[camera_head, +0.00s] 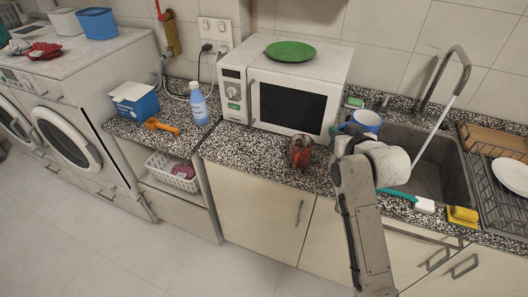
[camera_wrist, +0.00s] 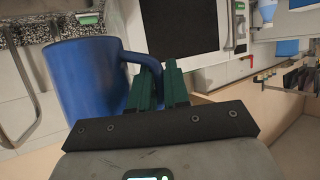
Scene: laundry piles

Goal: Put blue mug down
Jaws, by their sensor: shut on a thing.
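The blue mug (camera_head: 366,119) shows in the head view just beyond my wrist, between the microwave and the sink. Its inside is pale, and my wrist hides its lower part. In the wrist view the blue mug (camera_wrist: 85,90) is large on the left, with its handle reaching toward my gripper (camera_wrist: 158,84). The two green fingers are close together at the handle, shut on it. In the head view my gripper's fingers are mostly hidden. I cannot tell whether the mug's base touches the counter (camera_head: 262,152).
The sink (camera_head: 430,165) with its tall faucet (camera_head: 445,75) lies to the right. The microwave (camera_head: 290,90) stands left of the mug, with a reddish glass jar (camera_head: 301,151) before it. A green sponge (camera_head: 354,102) lies behind. The dish rack (camera_head: 495,185) is far right.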

